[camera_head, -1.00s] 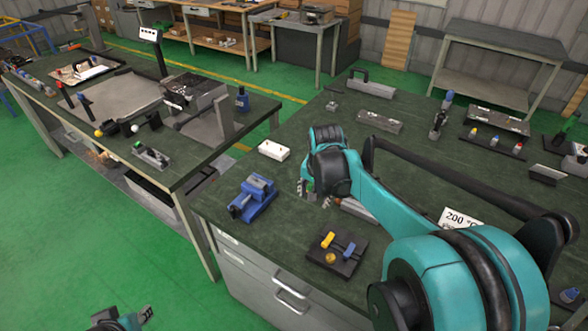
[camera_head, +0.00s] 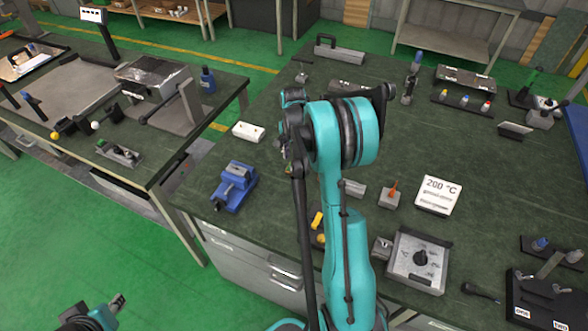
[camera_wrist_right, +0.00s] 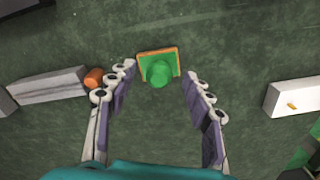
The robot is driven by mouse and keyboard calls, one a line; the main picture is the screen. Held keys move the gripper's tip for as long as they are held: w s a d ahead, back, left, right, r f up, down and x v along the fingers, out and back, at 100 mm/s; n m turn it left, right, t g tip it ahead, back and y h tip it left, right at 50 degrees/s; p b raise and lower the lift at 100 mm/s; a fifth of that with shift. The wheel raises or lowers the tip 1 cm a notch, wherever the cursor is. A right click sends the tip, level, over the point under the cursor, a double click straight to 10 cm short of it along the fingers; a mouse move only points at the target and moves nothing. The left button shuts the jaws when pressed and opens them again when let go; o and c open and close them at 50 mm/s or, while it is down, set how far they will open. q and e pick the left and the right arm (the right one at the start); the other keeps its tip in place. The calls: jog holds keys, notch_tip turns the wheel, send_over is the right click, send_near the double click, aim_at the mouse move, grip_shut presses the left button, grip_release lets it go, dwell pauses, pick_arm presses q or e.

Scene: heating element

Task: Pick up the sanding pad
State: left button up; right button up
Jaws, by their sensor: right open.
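The pad sits just ahead of and between the fingertips, and contact cannot be seen. In the head view my right arm hides the pad and most of that gripper. My left gripper (camera_head: 118,302) is low at the left, over the floor, away from the bench.
A grey block (camera_wrist_right: 48,86) and an orange knob (camera_wrist_right: 94,77) lie close to the left finger. A white block (camera_wrist_right: 293,98) lies to the right. A blue vise (camera_head: 235,186), a 200 °C sign (camera_head: 438,195) and a grey control box (camera_head: 418,262) stand on the bench.

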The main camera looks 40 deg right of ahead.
notch_tip(320, 180, down, 3)
jog(key=shift+r, duration=0.2)
grip_shut()
